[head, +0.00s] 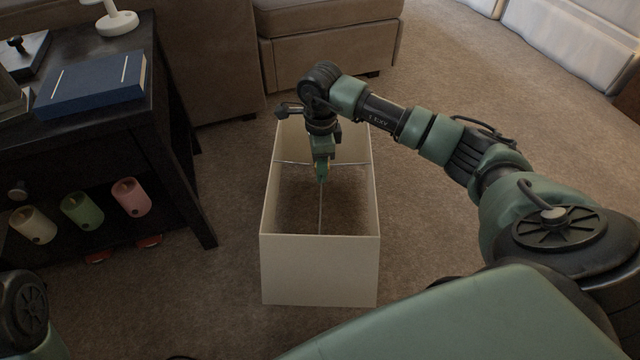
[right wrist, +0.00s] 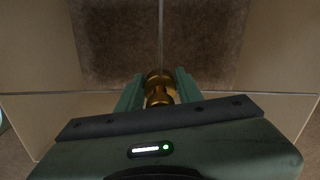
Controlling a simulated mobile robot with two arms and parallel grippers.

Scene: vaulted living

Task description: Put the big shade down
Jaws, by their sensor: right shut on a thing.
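The big shade (head: 320,270) is a cream, rectangular, open-topped shade over the carpet in the middle of the head view. Thin wires cross inside it and meet at a brass-coloured knob (right wrist: 158,88). Dark carpet shows through its open bottom. My right gripper (head: 322,177) points down inside the shade and is shut on the knob, which shows between the fingers in the right wrist view. The shade looks upright. I cannot tell whether its lower edge touches the carpet. My left gripper is out of view.
A dark side table (head: 130,130) with a blue book (head: 95,82) stands at the left. Cream, green and pink cylinders (head: 131,197) show below its top. A brown sofa (head: 330,32) is behind. Open carpet (head: 440,235) lies right of the shade.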

